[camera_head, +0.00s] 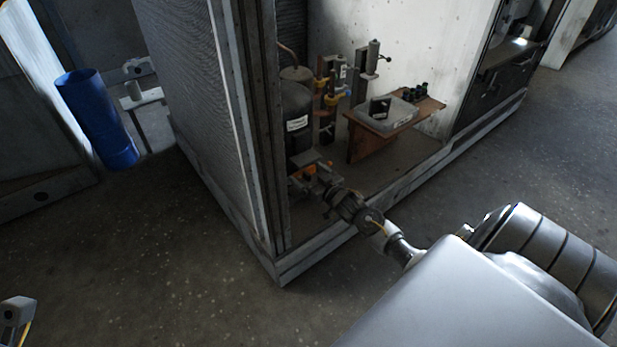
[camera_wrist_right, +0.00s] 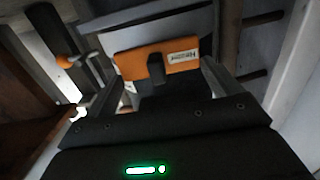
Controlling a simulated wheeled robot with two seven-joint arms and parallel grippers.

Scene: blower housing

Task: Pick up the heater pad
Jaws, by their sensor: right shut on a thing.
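The heater pad (camera_wrist_right: 180,57) is an orange flat piece with a white printed label and a dark tab at its middle. In the right wrist view it lies between the fingers of my right gripper (camera_wrist_right: 155,78), which is shut on it. In the head view a bit of the orange pad (camera_head: 311,169) shows at the tips of my right gripper (camera_head: 308,176), inside the open housing in front of the black tank. The gripper hides part of it. My left gripper is not in view; only a small piece of what seems to be my left arm shows at the bottom left.
The black tank (camera_head: 296,118) stands close behind the right gripper, with pipes and valves (camera_head: 330,95) beside it. A brown shelf (camera_head: 425,108) carries a grey box (camera_head: 385,117) to the right. The housing's frame post (camera_head: 262,130) rises close to the left. A blue bin (camera_head: 97,115) stands farther left.

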